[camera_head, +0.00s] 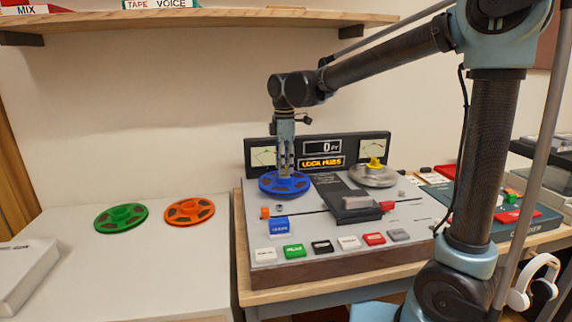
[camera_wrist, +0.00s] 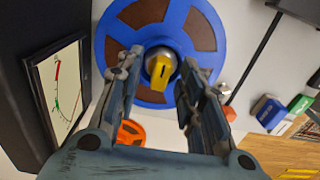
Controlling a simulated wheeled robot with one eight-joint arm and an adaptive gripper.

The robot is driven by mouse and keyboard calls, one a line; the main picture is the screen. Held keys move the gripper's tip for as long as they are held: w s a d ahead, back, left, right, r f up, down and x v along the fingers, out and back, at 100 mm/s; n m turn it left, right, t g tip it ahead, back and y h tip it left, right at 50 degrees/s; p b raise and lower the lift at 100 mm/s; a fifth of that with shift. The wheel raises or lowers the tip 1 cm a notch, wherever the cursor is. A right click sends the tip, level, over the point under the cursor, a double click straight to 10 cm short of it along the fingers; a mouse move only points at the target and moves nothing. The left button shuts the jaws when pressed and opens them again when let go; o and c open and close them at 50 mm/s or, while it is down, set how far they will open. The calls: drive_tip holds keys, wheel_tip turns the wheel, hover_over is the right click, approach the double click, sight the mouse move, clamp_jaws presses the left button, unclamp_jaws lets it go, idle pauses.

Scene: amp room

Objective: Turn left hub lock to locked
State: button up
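The left hub of the tape machine carries a blue reel (camera_head: 268,187), which fills the upper middle of the wrist view (camera_wrist: 112,50). At its centre is a silver hub with a yellow lock bar (camera_wrist: 160,72), set nearly lengthwise in the wrist view. My gripper (camera_head: 286,173) points down over the blue reel. Its two fingers are open, one on each side of the hub in the wrist view (camera_wrist: 163,62), with visible gaps to the yellow bar. In the head view the fingers hide the left lock. The right hub (camera_head: 373,179) has a yellow lock (camera_head: 376,163) on top.
Behind the reels stands a meter panel with a lit "LOCK HUBS" display (camera_head: 322,163). The deck front has several coloured buttons and a black head block (camera_head: 355,205). A green reel (camera_head: 121,217) and an orange reel (camera_head: 190,211) lie on the left table. A shelf (camera_head: 200,18) hangs above.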

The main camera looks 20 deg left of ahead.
drive_tip(key=shift+c, duration=0.2)
clamp_jaws()
drive_tip(key=m, duration=0.4)
drive_tip(key=shift+w+m, duration=0.1)
drive_tip(key=shift+m, duration=0.3)
drive_tip(key=m, duration=0.4)
drive_tip(key=shift+m, duration=0.3)
drive_tip(key=m, duration=0.4)
drive_tip(key=shift+m, duration=2.3)
drive_tip(key=shift+o, duration=0.2)
unclamp_jaws()
